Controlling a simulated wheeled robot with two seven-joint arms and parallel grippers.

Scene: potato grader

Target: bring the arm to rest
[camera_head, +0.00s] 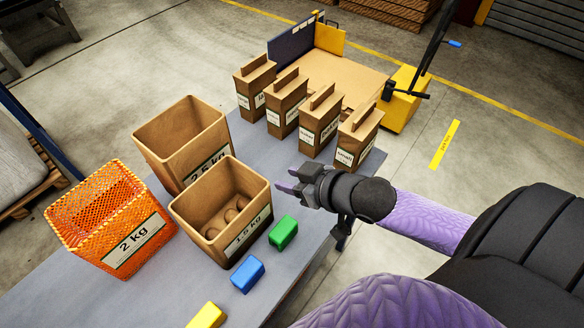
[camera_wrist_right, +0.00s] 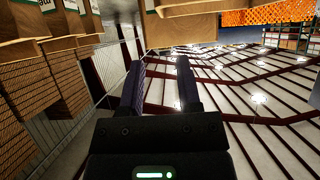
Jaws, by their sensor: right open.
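My right gripper (camera_head: 289,181) is in the head view, above the right part of the grey table (camera_head: 215,298). It is open and empty, with its fingers pointing left. The right wrist view shows its two dark fingers (camera_wrist_right: 160,92) apart with nothing between them. It is to the right of the brown 1.5 kg box (camera_head: 250,232) and in front of the row of brown paper bags. It appears apart from both. My purple right arm comes in from the right. My left gripper is not in either view.
An orange 2 kg basket (camera_head: 125,242) and a taller brown 2.5 kg box (camera_head: 180,130) stand at left. Several potatoes lie in the 1.5 kg box. Green (camera_head: 283,233), blue (camera_head: 247,274) and yellow (camera_head: 207,316) blocks lie near the front edge. Paper bags (camera_head: 318,122) line the back.

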